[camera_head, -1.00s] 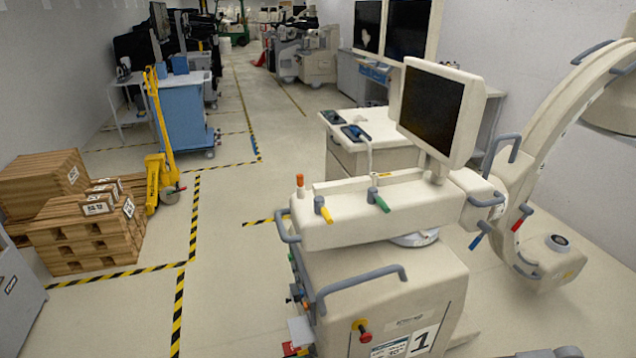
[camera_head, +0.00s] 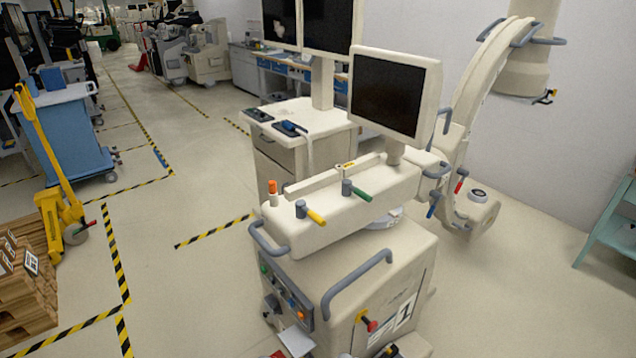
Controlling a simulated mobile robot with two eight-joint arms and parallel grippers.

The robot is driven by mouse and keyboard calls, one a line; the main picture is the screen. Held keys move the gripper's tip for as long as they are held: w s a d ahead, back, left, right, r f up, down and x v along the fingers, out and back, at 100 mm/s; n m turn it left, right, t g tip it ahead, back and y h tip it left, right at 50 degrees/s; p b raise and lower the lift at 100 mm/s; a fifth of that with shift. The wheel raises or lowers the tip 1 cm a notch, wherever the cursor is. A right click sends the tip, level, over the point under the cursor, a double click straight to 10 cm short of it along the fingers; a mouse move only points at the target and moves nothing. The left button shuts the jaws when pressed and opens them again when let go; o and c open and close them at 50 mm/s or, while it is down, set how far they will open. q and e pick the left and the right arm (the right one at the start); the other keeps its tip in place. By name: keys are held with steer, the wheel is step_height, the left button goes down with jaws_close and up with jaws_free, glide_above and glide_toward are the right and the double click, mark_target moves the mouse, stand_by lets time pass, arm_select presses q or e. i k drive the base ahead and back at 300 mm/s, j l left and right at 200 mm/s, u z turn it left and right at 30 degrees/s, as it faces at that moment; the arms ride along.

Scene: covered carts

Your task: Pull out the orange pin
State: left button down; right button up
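The orange pin (camera_head: 273,187) stands upright on the left end of the top of a cream medical cart (camera_head: 345,217), with a pale lower part under its orange top. To its right on the same top are a yellow-handled lever (camera_head: 312,215) and a green-handled lever (camera_head: 356,191). Neither of my grippers shows in the view, and nothing touches the pin.
A grey rail handle (camera_head: 357,287) juts from the cart's front. A C-shaped arm (camera_head: 490,70) stands behind it at right. Open floor with striped tape lies left of the cart.

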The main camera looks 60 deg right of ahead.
mark_target(272, 184)
steer(key=i+l+z, duration=0.1)
steer(key=i+z, duration=0.85)
steer(key=z, duration=0.2)
